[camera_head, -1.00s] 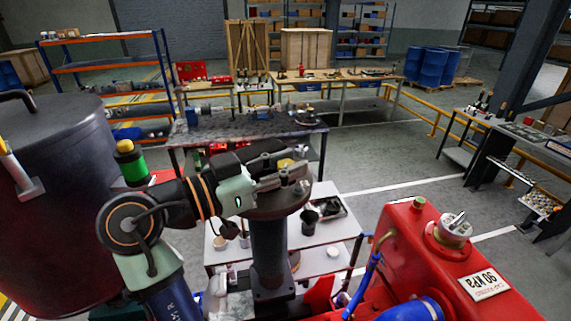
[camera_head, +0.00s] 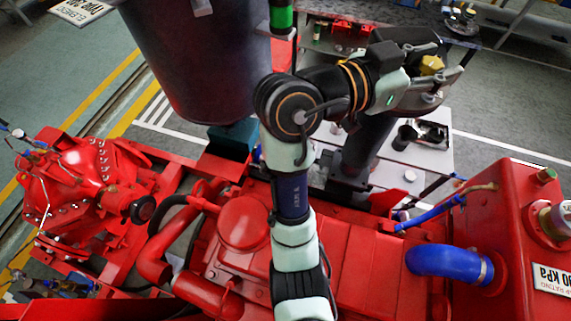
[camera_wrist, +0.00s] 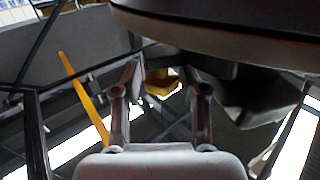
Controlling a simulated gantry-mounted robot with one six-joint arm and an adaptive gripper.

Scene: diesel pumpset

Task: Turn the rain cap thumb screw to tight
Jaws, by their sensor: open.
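The yellow thumb screw (camera_head: 432,64) shows between the fingers of my gripper (camera_head: 446,61) in the head view. In the wrist view the yellow screw (camera_wrist: 162,82) sits between the two fingertips of my gripper (camera_wrist: 165,78). The fingers stand apart, one on each side, with a visible gap to the screw. The dark round rain cap (camera_wrist: 225,32) fills the top of the wrist view. In the head view my gripper hides much of the cap, which sits on the dark upright exhaust pipe (camera_head: 368,145).
The red engine (camera_head: 345,245) with a blue hose (camera_head: 440,262) lies below my arm. A red tank (camera_head: 500,225) stands at right, and a large dark drum (camera_head: 200,70) at upper left. A white table (camera_head: 425,155) with small items stands behind the pipe.

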